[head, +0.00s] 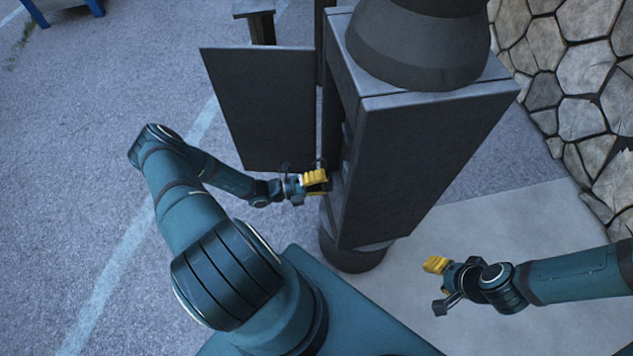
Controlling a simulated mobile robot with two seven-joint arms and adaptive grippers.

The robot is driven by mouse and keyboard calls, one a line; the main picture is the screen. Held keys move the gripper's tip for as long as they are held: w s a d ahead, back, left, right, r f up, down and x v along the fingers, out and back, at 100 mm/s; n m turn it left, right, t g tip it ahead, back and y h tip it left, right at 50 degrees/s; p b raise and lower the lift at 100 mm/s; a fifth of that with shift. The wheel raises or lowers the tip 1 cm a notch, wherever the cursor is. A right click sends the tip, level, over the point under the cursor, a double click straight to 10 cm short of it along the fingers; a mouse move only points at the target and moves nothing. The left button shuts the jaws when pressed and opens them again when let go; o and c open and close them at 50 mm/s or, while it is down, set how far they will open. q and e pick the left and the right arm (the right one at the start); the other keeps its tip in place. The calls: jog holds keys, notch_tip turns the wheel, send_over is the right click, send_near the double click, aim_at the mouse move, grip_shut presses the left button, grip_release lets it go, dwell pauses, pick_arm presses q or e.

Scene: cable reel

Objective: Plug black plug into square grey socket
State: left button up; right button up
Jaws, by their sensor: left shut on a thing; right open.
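A dark grey cabinet (420,160) stands on a post, with its flat door (262,110) swung open to the left. My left gripper (319,182), with yellow fingers, is at the cabinet's open left side, near the lower edge of the door. It is shut on a small dark thing that looks like the black plug (327,187), mostly hidden by the fingers. The square grey socket cannot be made out; the inside of the cabinet is seen only at a steep angle. My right gripper (437,287) is open and empty, low to the right of the cabinet.
A stone wall (585,85) runs along the right. A wide dark round body (418,45) sits on top of the cabinet. A dark post (262,25) and a blue object (68,10) stand behind. The pavement at the left is clear.

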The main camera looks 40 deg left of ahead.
pick_arm(q)
jog(key=shift+x, duration=1.65)
jog(key=shift+w+d, duration=0.2)
jog(key=shift+w, duration=0.2)
dwell(1.5)
jog(key=o, duration=1.1)
jog(key=shift+o, duration=0.2)
jog(key=v, duration=1.2)
jog(key=shift+a, duration=0.1)
